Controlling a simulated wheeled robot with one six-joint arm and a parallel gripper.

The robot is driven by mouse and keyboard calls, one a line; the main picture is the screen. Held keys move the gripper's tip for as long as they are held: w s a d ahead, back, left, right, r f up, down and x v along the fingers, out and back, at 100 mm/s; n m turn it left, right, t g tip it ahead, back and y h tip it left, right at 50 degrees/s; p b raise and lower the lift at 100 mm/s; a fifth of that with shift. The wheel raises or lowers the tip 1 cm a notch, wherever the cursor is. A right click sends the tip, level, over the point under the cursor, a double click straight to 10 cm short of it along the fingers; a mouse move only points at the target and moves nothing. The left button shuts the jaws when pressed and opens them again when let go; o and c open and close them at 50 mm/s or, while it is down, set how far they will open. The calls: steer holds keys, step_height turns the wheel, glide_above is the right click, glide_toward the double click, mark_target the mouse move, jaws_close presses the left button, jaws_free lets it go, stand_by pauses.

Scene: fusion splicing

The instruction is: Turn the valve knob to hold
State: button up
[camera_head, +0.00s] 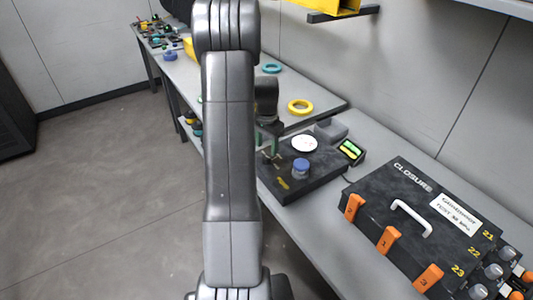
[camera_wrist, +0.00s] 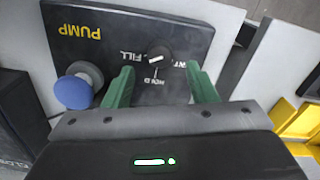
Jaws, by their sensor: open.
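The valve knob (camera_wrist: 158,56) is a small round black knob with a white pointer bar, on the dark pump panel (camera_wrist: 190,33). In the wrist view the bar lies roughly crosswise, with HOLD lettered below the knob, FILL on its left and a partly covered label on its right. My gripper (camera_wrist: 162,82) has two green fingers, open and empty, one on either side of the HOLD label. The knob lies between and just beyond the tips in the picture; no contact shows. In the head view the pump panel (camera_head: 318,183) is on the bench, and my gripper (camera_head: 270,143) is over its left part.
A blue pump knob (camera_wrist: 75,90) stands left of my fingers; it also shows in the head view (camera_head: 301,168). A white dial (camera_head: 305,143) and a small green-lit display (camera_head: 351,149) are near. A black closure case (camera_head: 425,215) with orange latches fills the right bench.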

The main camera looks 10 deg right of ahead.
mark_target(267, 156)
steer(key=shift+f, duration=2.55)
steer(key=c, duration=1)
